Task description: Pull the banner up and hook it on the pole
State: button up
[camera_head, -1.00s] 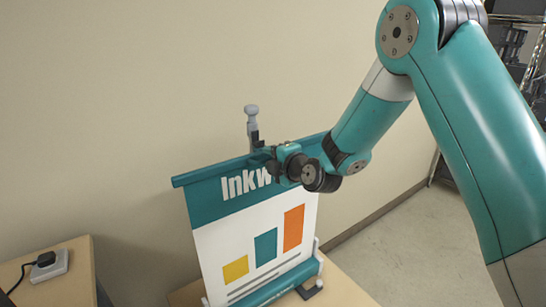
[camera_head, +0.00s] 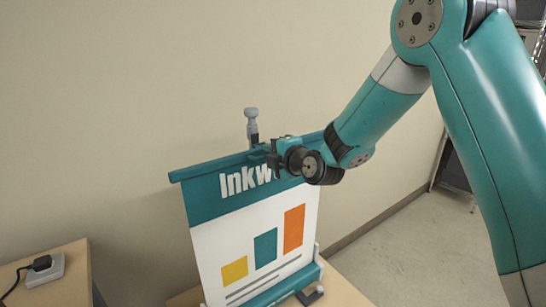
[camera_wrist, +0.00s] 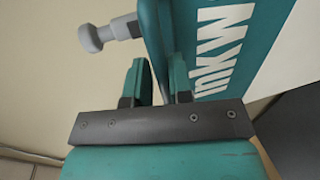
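The banner (camera_head: 215,240) is a white sheet with a teal header, lettering and coloured bars. It stands stretched up from its teal base (camera_head: 285,285). Its teal top rail (camera_head: 205,171) also shows in the wrist view (camera_wrist: 153,35). The pole's knob also shows in the wrist view (camera_wrist: 92,36). The lower pole is hidden behind the banner.
The base stands on a light wooden table (camera_head: 345,292). A second wooden surface at lower left holds a white socket block (camera_head: 48,268) with a black plug and cable. A plain wall is close behind. Dark shelving stands at the far right.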

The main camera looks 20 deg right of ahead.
jog(key=shift+o, duration=1.2)
jog(key=b+v, duration=0.8)
jog(key=v, duration=0.9)
jog(key=shift+s+b, duration=0.2)
jog(key=shift+b, duration=0.15)
jog(key=shift+d, duration=0.1)
